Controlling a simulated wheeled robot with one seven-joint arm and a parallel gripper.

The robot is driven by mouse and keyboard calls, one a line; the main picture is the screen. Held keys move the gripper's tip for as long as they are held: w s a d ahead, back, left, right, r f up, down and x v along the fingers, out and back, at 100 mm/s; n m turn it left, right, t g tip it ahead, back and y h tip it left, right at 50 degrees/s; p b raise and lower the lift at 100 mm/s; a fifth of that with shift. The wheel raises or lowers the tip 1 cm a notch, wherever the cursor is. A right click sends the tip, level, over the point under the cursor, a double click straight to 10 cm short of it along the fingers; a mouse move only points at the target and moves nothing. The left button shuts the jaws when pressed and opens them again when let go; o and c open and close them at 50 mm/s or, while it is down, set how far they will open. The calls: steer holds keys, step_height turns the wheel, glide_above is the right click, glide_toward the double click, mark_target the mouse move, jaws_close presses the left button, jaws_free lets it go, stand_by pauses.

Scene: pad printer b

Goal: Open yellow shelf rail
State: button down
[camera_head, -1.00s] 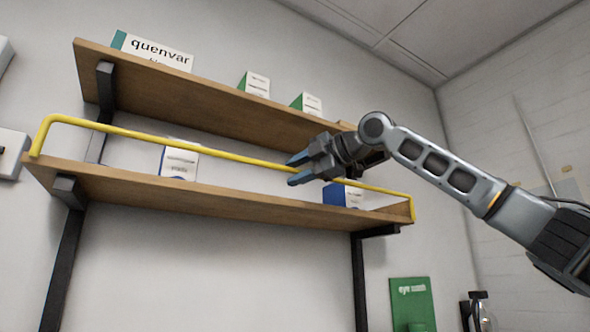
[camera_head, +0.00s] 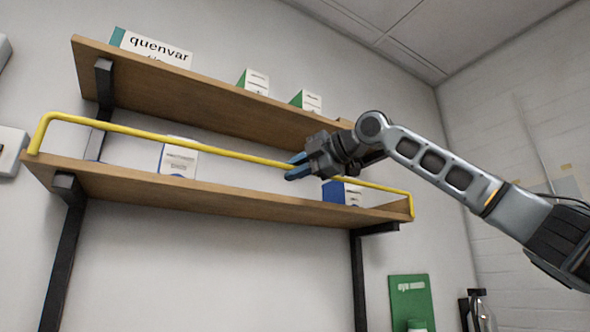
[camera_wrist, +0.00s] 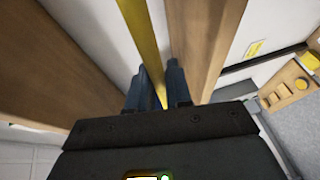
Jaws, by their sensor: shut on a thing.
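The yellow shelf rail (camera_head: 215,149) runs along the front of the lower wooden shelf (camera_head: 150,189), raised above the board, with its ends bent down to the shelf ends. My gripper (camera_head: 290,170) is at the rail, right of its middle. In the wrist view the yellow rail (camera_wrist: 147,50) passes between the two blue-grey fingers of my gripper (camera_wrist: 158,92), which are shut on it. My gripper hides a short stretch of the rail in the head view.
A white box (camera_head: 178,160) and a blue-and-white box (camera_head: 342,192) stand on the lower shelf behind the rail. A green board (camera_head: 411,300) is at the lower right.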

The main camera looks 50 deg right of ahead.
steer(key=shift+s+f+b, duration=0.1)
steer(key=shift+f+b, duration=0.1)
steer(key=shift+b, duration=0.1)
steer(key=s+a+f+n+t+y+b, duration=0.2)
steer(key=s+f+n+t+y+b, duration=0.2)
steer(key=t+b, duration=0.5)
steer(key=shift+s+f+n+b, duration=1.1)
steer(key=shift+s+f+n, duration=0.1)
steer(key=shift+s+f, duration=0.2)
steer(key=shift+f, duration=0.15)
steer(key=c, duration=1.1)
jaws_free()
